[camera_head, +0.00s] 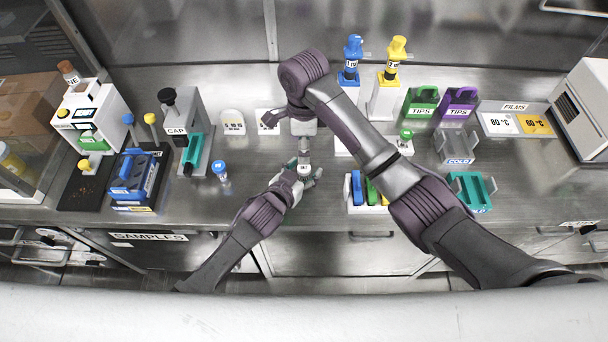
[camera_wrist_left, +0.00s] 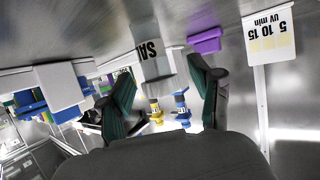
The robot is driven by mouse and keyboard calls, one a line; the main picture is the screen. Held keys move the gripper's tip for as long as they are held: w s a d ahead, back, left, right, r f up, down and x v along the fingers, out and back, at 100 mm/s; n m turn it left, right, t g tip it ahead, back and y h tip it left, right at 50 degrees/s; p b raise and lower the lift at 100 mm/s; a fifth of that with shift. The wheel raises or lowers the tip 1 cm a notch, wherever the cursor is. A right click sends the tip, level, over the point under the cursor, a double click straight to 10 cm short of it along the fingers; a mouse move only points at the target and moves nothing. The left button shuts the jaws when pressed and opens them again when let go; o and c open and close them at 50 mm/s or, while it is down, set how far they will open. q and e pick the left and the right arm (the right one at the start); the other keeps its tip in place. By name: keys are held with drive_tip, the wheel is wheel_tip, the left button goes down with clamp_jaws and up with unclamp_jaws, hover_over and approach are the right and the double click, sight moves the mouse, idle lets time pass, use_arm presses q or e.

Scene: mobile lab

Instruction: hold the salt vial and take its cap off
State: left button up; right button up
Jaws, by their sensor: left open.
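The salt vial (camera_wrist_left: 150,52) shows its partly cut-off "SAL" label between the fingers of my left gripper (camera_wrist_left: 164,98) in the left wrist view. That gripper is open, with a green-padded finger on each side of the vial. In the head view my left gripper (camera_head: 304,177) is low over the front middle of the counter. My right arm reaches across from the right and points down just behind it, ending around my right gripper (camera_head: 304,151). Whether the right fingers are open or shut is too small to tell. The vial's cap cannot be made out clearly.
A blue-capped tube (camera_head: 220,170) stands left of my left gripper. The CAP device (camera_head: 178,120) is farther left. A rack with blue and green items (camera_head: 366,208) stands close on the right. Blue (camera_head: 351,62) and yellow (camera_head: 393,62) pipettes stand behind my right arm.

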sight(304, 168)
use_arm(q)
drive_tip(key=shift+w+d, duration=0.1)
clamp_jaws()
idle(0.3)
use_arm(e)
drive_tip(key=shift+a+r+m, duration=0.1)
drive_tip(key=shift+a+m, duration=0.15)
drive_tip(key=shift+m, duration=0.85)
drive_tip(key=shift+d+f+m, duration=0.15)
drive_tip(key=shift+f+m, duration=0.05)
drive_tip(key=shift+m, duration=0.8)
drive_tip(key=shift+d+f, duration=0.1)
drive_tip(key=shift+f, duration=3.8)
